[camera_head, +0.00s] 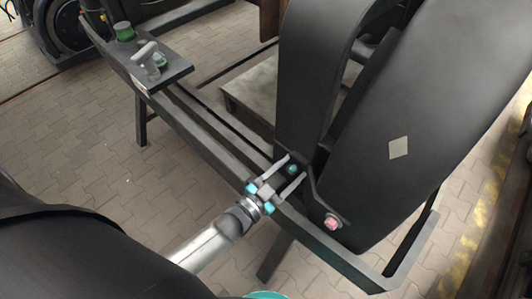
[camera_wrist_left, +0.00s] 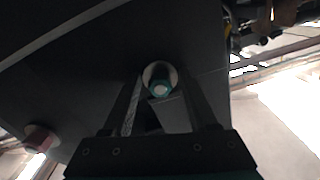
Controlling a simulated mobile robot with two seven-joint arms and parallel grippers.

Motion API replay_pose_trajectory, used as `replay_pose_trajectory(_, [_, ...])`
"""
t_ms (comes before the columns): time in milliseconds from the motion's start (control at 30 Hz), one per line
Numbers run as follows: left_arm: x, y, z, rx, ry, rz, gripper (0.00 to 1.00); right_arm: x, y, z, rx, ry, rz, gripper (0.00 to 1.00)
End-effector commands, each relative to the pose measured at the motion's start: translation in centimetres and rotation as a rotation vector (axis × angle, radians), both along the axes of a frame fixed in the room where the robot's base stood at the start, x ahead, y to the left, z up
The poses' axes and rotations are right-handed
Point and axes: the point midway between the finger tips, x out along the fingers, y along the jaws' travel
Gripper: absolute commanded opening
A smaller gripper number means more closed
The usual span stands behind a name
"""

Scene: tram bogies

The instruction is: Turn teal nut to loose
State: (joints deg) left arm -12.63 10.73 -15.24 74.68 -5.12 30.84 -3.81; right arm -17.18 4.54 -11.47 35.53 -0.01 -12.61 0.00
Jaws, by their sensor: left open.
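The teal nut (camera_head: 292,169) sits on the dark bracket at the lower edge of the black housing. It also shows in the left wrist view (camera_wrist_left: 159,82), with a pale round centre. My left gripper (camera_head: 296,165) is open, its two fingers reaching toward the bracket with the nut between the tip ends in the picture. In the left wrist view the fingertips (camera_wrist_left: 160,76) lie on either side of the nut. I see no clear contact. My right gripper is not in view.
A pink-red nut (camera_head: 332,222) is lower right on the same bracket; it also shows in the left wrist view (camera_wrist_left: 41,138). A dark frame rail (camera_head: 205,125) runs beneath my gripper. A small shelf (camera_head: 172,72) holds green-and-clear containers. Paved floor (camera_head: 85,125) is open at left.

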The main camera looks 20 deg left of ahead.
Motion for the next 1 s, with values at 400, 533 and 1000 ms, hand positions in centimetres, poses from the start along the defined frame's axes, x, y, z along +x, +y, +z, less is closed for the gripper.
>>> replay_pose_trajectory(400, [-6.4, 2.3, -0.1, 0.001, 0.005, 0.000, 0.59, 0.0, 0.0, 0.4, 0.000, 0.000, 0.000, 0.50])
replay_pose_trajectory(533, [-9.0, 3.3, -0.1, 0.002, 0.005, 0.000, 0.59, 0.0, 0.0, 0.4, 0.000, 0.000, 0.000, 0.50])
replay_pose_trajectory(1000, [-14.2, 5.2, 0.0, 0.001, -0.001, 0.001, 0.59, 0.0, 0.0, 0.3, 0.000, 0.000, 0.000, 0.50])
